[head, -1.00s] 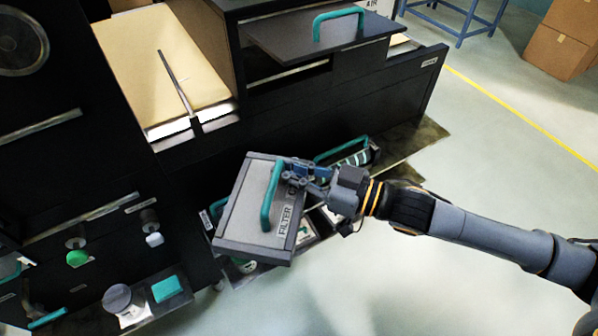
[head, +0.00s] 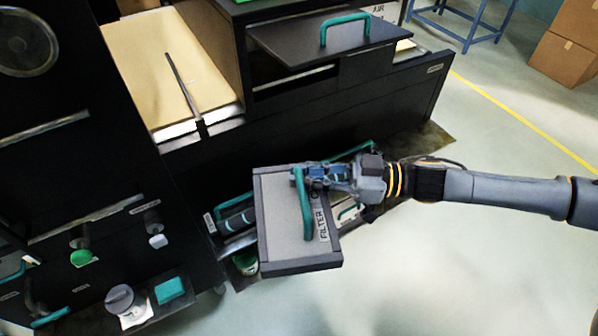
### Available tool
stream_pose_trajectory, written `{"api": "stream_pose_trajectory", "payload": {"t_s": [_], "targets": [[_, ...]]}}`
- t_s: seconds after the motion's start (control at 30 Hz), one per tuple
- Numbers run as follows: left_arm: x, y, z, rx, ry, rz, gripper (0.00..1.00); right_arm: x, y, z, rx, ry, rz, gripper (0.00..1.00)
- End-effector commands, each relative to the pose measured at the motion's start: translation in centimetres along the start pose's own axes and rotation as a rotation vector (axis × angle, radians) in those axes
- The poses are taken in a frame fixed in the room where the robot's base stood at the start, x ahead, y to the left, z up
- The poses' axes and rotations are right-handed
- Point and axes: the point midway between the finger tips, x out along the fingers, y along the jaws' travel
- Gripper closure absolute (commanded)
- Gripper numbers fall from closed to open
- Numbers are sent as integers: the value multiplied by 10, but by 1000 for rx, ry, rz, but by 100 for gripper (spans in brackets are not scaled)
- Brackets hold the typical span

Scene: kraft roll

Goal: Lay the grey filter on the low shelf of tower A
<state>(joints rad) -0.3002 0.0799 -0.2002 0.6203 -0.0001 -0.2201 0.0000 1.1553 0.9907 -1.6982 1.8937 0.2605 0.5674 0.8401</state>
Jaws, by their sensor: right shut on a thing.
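The grey filter (head: 281,220) is a flat grey box with a dark frame, a teal handle and a FILTER label. My right gripper (head: 312,174) is shut on the upper end of its teal handle. The filter is held above a low shelf (head: 240,282) and hides most of it. Which tower the shelf belongs to, and whether the filter touches anything there, I cannot tell. My left gripper is not in view.
Rolls with teal handles lie beside and behind the filter. A dark lid with a teal handle (head: 345,18) is above. At lower left are a grey knob (head: 119,298) and a teal block (head: 169,290). Open floor (head: 480,270) lies to the right.

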Motion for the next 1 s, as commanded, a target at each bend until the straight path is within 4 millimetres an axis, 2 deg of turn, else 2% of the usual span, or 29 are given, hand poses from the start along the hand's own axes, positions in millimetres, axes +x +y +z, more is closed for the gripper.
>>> {"api": "stream_pose_trajectory", "payload": {"t_s": [0.3, 0.43, 0.57, 0.67, 0.8, 0.9, 1.0], "targets": [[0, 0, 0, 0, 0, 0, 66, -5, -2, 0, 1, 0, -69, 100], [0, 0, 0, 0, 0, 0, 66, 2, -8, 2, 4, 1, -81, 100], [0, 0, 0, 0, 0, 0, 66, 28, -34, 4, 6, 5, -120, 100], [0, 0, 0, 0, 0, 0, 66, 59, -66, 1, 6, 8, -155, 100], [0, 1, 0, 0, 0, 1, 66, 100, -109, -19, 3, 10, -151, 100], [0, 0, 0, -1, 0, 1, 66, 114, -124, -37, 1, 8, -103, 100], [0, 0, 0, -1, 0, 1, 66, 122, -129, -54, 4, 7, -27, 100]]}}
